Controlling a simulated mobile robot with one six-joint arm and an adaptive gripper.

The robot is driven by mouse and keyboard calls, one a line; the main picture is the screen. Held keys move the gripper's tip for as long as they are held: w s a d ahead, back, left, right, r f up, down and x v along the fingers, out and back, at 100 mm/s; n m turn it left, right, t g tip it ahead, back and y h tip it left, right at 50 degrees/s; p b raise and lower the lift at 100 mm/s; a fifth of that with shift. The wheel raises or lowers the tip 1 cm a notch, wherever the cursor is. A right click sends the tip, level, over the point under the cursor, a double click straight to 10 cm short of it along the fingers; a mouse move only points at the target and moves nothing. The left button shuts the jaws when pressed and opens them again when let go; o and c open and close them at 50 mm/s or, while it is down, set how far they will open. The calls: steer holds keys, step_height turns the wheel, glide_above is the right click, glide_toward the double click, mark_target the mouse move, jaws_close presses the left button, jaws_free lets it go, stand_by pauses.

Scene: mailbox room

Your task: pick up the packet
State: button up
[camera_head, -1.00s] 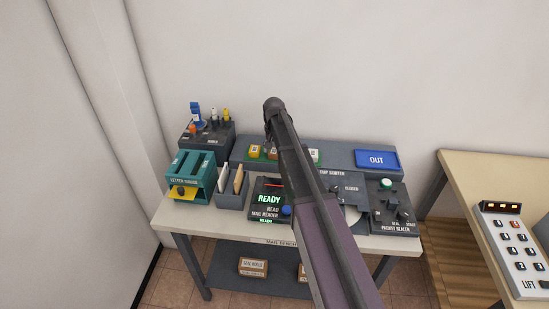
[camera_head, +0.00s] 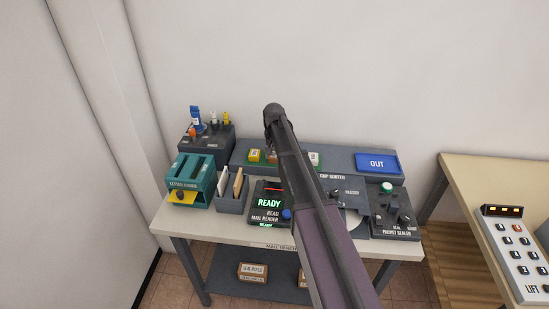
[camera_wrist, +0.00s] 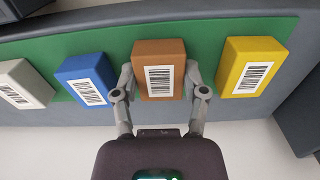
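A brown-orange packet (camera_wrist: 155,55) with a barcode label lies on a green strip (camera_wrist: 115,42) in the wrist view. My gripper (camera_wrist: 160,72) is open, with one finger on each side of this packet. The fingertips are close to its sides; I cannot tell whether they touch. A yellow packet (camera_wrist: 250,66) lies to the right, and a blue packet (camera_wrist: 85,80) and a white packet (camera_wrist: 24,83) to the left. In the head view my arm hides the gripper and part of the row; a sliver of the orange packet (camera_head: 270,156) shows.
A wooden table with a lift panel (camera_head: 520,245) is at the right. A wall stands close behind.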

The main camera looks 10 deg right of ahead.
mark_target(274, 154)
steer(key=shift+c, duration=0.2)
steer(key=shift+r, duration=0.15)
step_height(274, 154, up, 3)
steer(key=p, duration=0.3)
steer(key=s+d+p, duration=0.1)
steer(key=s+d, duration=0.1)
steer(key=s, duration=0.5)
steer(key=s+d+r+p, duration=0.1)
steer(key=s, duration=0.7)
steer(key=shift+s+d+r, duration=0.3)
steer(key=shift+d, duration=0.05)
steer(key=shift+d, duration=0.1)
